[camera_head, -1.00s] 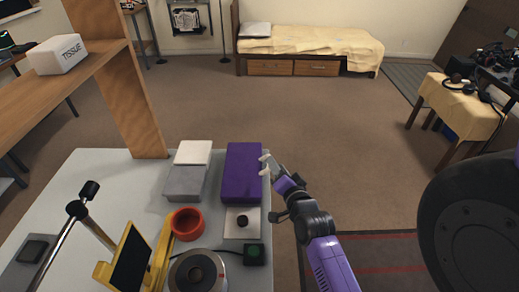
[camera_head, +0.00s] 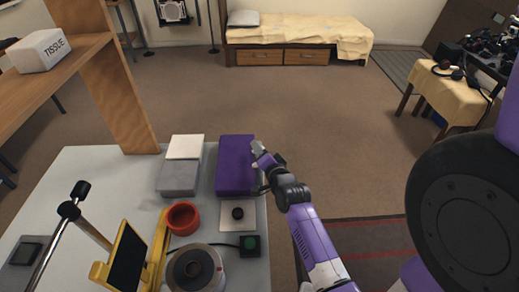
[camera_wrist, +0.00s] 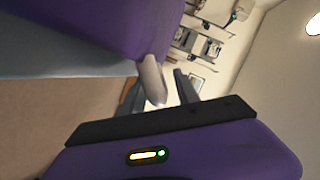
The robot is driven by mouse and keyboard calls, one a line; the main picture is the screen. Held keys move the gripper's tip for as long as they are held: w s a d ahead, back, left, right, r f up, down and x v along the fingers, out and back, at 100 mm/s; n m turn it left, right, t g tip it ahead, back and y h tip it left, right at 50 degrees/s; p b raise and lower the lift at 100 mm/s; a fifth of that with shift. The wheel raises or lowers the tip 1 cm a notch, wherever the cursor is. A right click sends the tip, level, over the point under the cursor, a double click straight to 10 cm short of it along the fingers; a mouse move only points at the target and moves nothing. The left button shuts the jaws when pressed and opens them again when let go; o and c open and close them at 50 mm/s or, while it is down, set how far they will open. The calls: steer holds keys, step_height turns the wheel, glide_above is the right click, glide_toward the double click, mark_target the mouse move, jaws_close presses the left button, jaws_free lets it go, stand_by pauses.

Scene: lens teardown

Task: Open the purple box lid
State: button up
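The purple box (camera_head: 235,165) stands closed at the far right edge of the grey-white table. Its lid and body cannot be told apart from above. My gripper (camera_head: 256,148) is just right of the box, near its far right corner. In the wrist view the box (camera_wrist: 90,25) fills the upper left. Nothing is seen held, and the finger spacing is unclear.
White and grey boxes (camera_head: 178,178) stand left of the purple box. A red ring (camera_head: 183,218), a dark knob on a pale plate (camera_head: 238,214), a green button box (camera_head: 250,245) and a yellow stand (camera_head: 155,262) are nearer. Open floor lies right of the table.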

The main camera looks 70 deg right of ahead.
steer(key=shift+w+d, duration=0.2)
jaws_close()
stand_by(1.4)
